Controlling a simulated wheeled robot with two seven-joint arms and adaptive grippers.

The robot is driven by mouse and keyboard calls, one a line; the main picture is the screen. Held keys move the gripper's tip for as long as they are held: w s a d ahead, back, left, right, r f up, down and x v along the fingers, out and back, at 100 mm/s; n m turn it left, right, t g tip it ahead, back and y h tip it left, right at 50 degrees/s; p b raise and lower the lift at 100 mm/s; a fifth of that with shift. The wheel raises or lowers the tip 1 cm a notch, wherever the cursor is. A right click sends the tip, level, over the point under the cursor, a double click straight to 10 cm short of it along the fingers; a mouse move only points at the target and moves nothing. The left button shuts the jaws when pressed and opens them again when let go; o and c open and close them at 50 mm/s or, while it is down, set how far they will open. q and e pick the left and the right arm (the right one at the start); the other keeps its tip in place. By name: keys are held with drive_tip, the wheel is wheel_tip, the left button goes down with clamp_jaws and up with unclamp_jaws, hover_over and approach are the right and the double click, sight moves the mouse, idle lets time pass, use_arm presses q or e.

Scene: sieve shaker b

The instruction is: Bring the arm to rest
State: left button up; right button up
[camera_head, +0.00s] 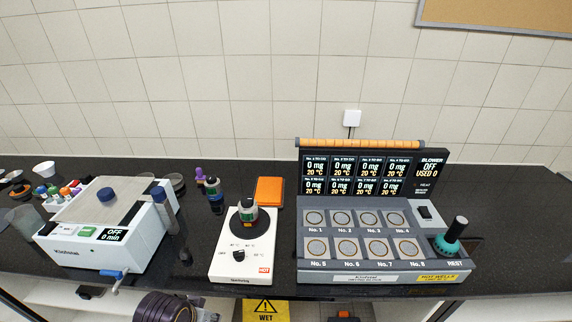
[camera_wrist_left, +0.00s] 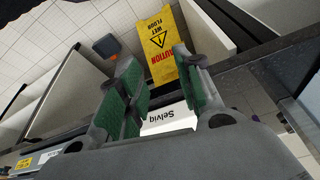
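My left gripper (camera_wrist_left: 160,90) shows in the left wrist view with its two green-padded fingers spread apart. A white surface lettered "Selviq" (camera_wrist_left: 168,120) shows between them; I cannot tell what it belongs to. No object is visibly gripped. Neither gripper can be made out in the head view. A dark ringed part, probably of my arm, shows at its bottom edge, left of centre. My right gripper is not in view.
A white-and-grey machine (camera_head: 90,250), a white hot plate (camera_head: 240,264) and a dark heating block (camera_head: 385,277) stand on the black counter (camera_head: 200,262). A yellow wet-floor sign (camera_wrist_left: 158,38) stands below counter level; it also shows in the head view (camera_head: 265,309).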

use_arm(q)
drive_tip(key=s+a+f+g+b, duration=0.1)
drive_tip(key=s+f, duration=0.1)
drive_tip(key=f, duration=1.6)
drive_tip(key=s+a+f+b, duration=0.1)
drive_tip(key=s+f, duration=0.1)
drive_tip(key=f, duration=1.5)
drive_tip(key=s+a+f+b, duration=0.1)
drive_tip(key=s+f, duration=1)
drive_tip(key=s+a+f+g+b, duration=0.1)
drive_tip(key=s+a+f, duration=0.1)
drive_tip(key=s+f, duration=0.9)
drive_tip(key=shift+a+g+y, duration=0.25)
drive_tip(key=shift+g+y, duration=0.05)
